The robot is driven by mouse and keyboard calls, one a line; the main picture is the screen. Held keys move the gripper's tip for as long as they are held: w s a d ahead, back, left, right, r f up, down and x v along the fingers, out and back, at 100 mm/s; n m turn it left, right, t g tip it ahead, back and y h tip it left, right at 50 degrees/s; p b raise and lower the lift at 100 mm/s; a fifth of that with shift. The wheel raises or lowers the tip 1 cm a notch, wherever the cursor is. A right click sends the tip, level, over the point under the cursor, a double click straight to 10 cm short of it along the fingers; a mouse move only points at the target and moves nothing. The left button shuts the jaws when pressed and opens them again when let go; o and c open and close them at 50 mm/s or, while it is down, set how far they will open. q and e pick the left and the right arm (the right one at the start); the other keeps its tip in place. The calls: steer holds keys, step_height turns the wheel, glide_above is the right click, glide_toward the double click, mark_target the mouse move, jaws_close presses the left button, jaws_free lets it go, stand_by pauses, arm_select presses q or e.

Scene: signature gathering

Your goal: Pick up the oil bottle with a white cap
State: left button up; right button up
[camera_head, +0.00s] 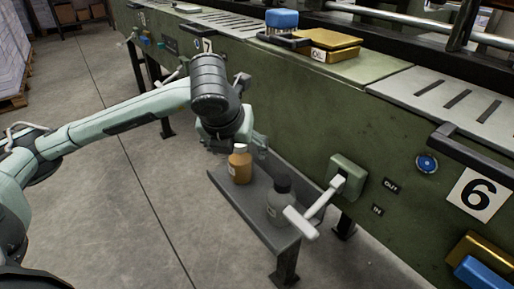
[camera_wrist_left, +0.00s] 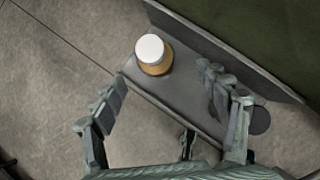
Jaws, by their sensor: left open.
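The oil bottle (camera_head: 240,168), amber with a white cap and a pale label, stands upright on a narrow grey shelf (camera_head: 231,193). In the left wrist view I see the bottle (camera_wrist_left: 155,69) from above, its round white cap toward the camera. My left gripper (camera_head: 236,145) is just above and behind the bottle in the head view. In the left wrist view the open left gripper (camera_wrist_left: 164,82) has its fingers spread wide. The bottle shows beyond and between the fingertips, and nothing is held. My right gripper is not in view.
A grey bottle with a black cap (camera_head: 280,200) stands on the same shelf, nearer the front. A pale lever (camera_head: 318,208) sticks out beside it from the green machine (camera_head: 300,130). Open floor (camera_head: 130,190) lies left of the shelf.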

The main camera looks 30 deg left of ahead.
mark_target(238, 153)
arm_select(q)
steer(key=shift+w+f, duration=0.2)
steer(key=shift+w, duration=0.1)
steer(key=shift+x, duration=0.85)
steer(key=x, duration=0.2)
steer(key=a+x, duration=0.1)
steer(key=x, duration=0.1)
steer(key=shift+w+f, duration=0.1)
steer(key=shift+w+a+f, duration=0.1)
steer(key=shift+w+f, duration=0.15)
steer(key=shift+f, duration=0.15)
steer(key=c, duration=1.3)
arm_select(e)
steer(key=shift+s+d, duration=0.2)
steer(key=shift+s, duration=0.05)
arm_select(q)
steer(key=shift+w+r, duration=0.1)
steer(key=shift+r, duration=0.05)
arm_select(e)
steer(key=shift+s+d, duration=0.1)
